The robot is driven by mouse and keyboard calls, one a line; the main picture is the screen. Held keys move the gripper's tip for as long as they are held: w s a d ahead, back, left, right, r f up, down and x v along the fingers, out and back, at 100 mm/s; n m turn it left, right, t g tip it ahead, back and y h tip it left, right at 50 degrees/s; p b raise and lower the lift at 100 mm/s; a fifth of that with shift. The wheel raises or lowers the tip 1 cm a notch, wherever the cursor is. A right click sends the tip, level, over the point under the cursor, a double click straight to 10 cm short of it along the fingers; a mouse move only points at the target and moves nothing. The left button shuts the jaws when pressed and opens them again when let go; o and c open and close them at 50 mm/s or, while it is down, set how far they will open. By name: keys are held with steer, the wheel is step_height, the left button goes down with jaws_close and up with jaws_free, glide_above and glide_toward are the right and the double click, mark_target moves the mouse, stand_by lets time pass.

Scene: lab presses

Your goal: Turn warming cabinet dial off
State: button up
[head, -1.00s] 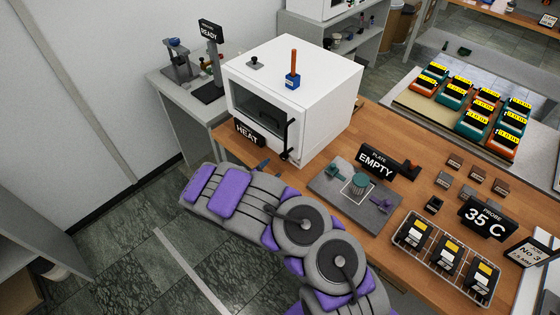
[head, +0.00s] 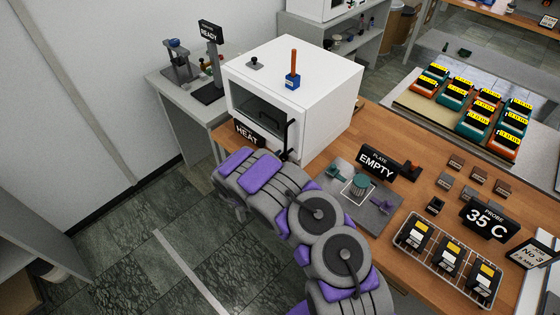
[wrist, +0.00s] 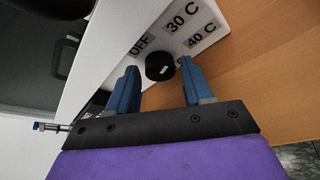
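The warming cabinet (head: 335,90) is a white box with a dark window and a black door handle (head: 287,138) at the bench's left end. In the wrist view its dial (wrist: 158,65) is a round black knob on a white panel marked OFF (wrist: 140,46), 30 C and 40 C. A small light mark shows at the knob's lower right; its exact setting is hard to tell. My gripper (wrist: 157,75) is open, with two blue fingers on either side of the knob's near edge. I see no clear contact. In the head view, my arm hides the dial and fingers.
A HEAT sign (head: 247,134) sits low on the cabinet's front. A grey plate fixture (head: 375,215) with an EMPTY sign (head: 376,163) stands right of my arm. A wire rack (head: 405,242) is near the front edge. Clear floor lies left of the bench.

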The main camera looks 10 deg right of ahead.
steer(key=c, duration=0.8)
steer(key=shift+n, duration=0.3)
steer(key=shift+w+r+n+g+h, duration=0.1)
steer(key=shift+n+g+h, duration=0.2)
steer(key=shift+n+g, duration=0.55)
steer(key=n+g, duration=0.1)
steer(key=n+h, duration=0.1)
steer(key=shift+w+a+r+n+g+p, duration=0.15)
steer(key=shift+w+a+n+g+p, duration=0.05)
steer(key=shift+n+g+p, duration=0.15)
steer(key=n+g+h, duration=0.1)
steer(key=n, duration=0.2)
steer(key=shift+w+a+g, duration=0.15)
steer(key=shift+g, duration=0.25)
steer(key=shift+w+n+h+b, duration=0.1)
steer(key=shift+n+h+b, duration=0.25)
steer(key=shift+n+h, duration=0.4)
steer(key=shift+n+g, duration=0.3)
steer(key=shift+n, duration=0.05)
